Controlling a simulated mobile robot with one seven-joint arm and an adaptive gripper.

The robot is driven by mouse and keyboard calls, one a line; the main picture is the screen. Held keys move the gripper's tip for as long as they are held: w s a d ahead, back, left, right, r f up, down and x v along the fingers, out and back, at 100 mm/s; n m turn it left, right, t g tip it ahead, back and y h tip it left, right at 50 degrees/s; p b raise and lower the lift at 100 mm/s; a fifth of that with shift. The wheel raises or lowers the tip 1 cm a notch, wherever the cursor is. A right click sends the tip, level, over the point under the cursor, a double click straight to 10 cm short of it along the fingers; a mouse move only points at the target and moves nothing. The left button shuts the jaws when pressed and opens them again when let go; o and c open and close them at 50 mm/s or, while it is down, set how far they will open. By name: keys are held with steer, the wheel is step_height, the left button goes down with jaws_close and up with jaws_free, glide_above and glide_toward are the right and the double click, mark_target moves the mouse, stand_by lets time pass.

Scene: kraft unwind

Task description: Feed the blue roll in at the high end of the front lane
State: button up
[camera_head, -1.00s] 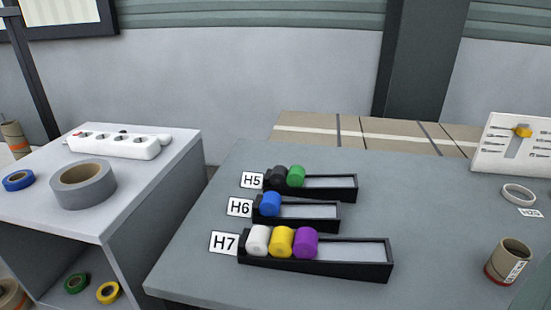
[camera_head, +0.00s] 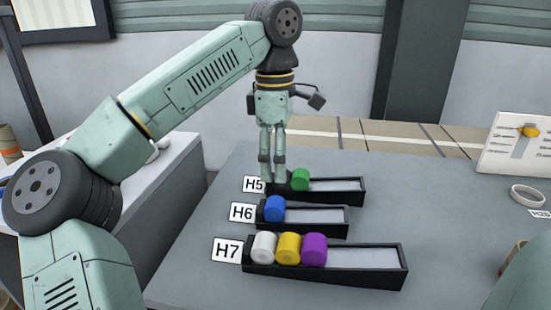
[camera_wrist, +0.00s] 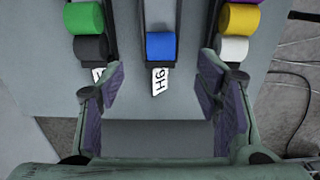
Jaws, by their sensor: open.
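The blue roll (camera_head: 275,208) lies at the left, labelled end of the middle lane H6 (camera_head: 320,213). The front lane H7 (camera_head: 370,257) holds a white roll (camera_head: 264,247), a yellow roll (camera_head: 288,248) and a purple roll (camera_head: 314,250) at its left end; its right part is empty. My gripper (camera_head: 272,178) points down, appearing near the left end of lane H5, and hides the black roll there. In the wrist view my gripper (camera_wrist: 160,98) is open and empty, with the blue roll (camera_wrist: 160,46) ahead of the gap between its fingers, apart from them.
The back lane H5 (camera_head: 340,184) holds a green roll (camera_head: 300,179) and the black roll (camera_wrist: 90,48). A tape ring (camera_head: 527,195) and a white panel with a yellow slider (camera_head: 528,131) are at the right. The grey table (camera_head: 440,220) is clear right of the lanes.

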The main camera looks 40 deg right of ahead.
mark_target(275, 201)
steer(key=shift+w+a+f, duration=0.15)
steer(key=shift+w+f, duration=0.05)
steer(key=shift+f, duration=0.05)
step_height(275, 201, down, 10)
steer(key=shift+f+p, duration=0.15)
steer(key=shift+p, duration=0.25)
steer(key=shift+c, duration=0.3)
